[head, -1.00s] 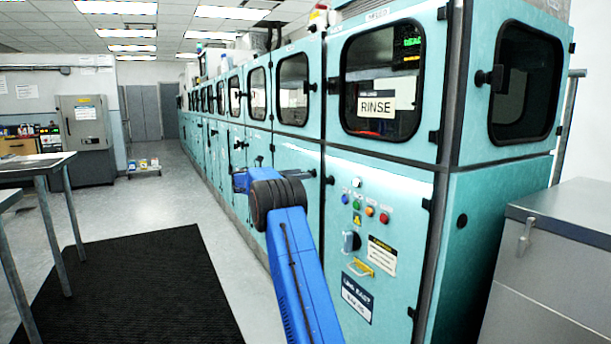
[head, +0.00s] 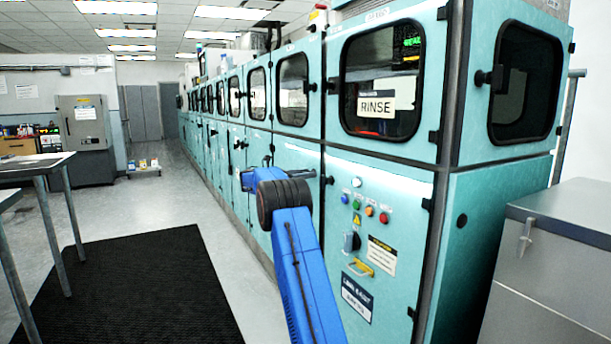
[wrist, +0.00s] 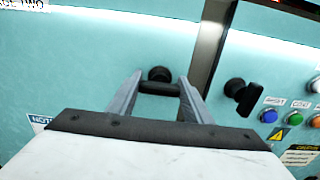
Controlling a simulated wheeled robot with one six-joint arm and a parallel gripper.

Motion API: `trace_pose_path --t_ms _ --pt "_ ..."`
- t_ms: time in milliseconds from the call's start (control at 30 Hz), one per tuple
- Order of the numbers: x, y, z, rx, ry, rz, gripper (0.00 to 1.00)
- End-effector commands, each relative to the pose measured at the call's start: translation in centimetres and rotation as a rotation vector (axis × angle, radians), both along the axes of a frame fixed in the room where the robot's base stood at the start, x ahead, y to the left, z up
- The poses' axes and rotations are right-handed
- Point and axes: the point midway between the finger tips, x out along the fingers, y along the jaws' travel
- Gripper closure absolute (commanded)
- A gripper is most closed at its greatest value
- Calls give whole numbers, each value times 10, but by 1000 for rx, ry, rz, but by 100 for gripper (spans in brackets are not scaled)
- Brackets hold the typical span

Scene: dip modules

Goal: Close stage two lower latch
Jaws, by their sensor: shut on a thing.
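A black latch handle (wrist: 160,88) with a round base lies roughly level on a teal lower door in the wrist view. My gripper (wrist: 158,90) is shut on it, with one grey finger at each end of the bar.
Coloured buttons (head: 370,211) and a yellow handle (head: 361,267) are on the near lower panel, under the RINSE window (head: 383,80). A dark mat (head: 130,285) lies on the floor. A metal table (head: 35,165) stands left; a grey cabinet (head: 560,260) stands right.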

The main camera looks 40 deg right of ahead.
Motion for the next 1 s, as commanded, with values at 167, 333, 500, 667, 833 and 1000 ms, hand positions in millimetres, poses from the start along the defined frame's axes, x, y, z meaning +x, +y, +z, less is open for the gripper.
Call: trace_pose_path --t_ms 167,333,500,667,833,1000 --pt "0 0 0 -8 -34 0 77" --pt "0 0 0 -29 -119 0 77" --pt "-1 1 0 -60 -251 1 77" --pt "-1 1 0 -96 -398 1 77" --pt "-2 1 0 -134 -555 0 77" --pt "-2 1 -1 -171 -712 0 77"
